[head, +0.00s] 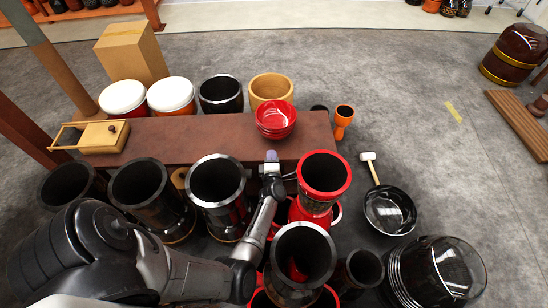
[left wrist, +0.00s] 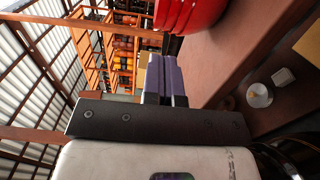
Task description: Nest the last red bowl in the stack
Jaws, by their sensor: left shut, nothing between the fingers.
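A stack of glossy red bowls (head: 275,121) sits upright near the right end of the brown bench (head: 190,133), with several rims close together. I cannot tell exactly how many bowls are in it. My left gripper (head: 271,157) is at the bench's front edge, just in front of the stack and apart from it. In the left wrist view its purple fingers (left wrist: 164,76) are pressed together with nothing between them, and the sides of the red bowls (left wrist: 188,12) show beyond, at the top. No separate red bowl is clear on the bench. My right gripper is not in view.
Dark drums (head: 217,180) and a red-rimmed drum (head: 323,173) crowd the bench's front. A nearer dark drum (head: 304,250) has something red inside, unclear. A wooden box (head: 103,136) lies at the bench's left end. The bench's middle is clear. A black pan (head: 389,210) lies right.

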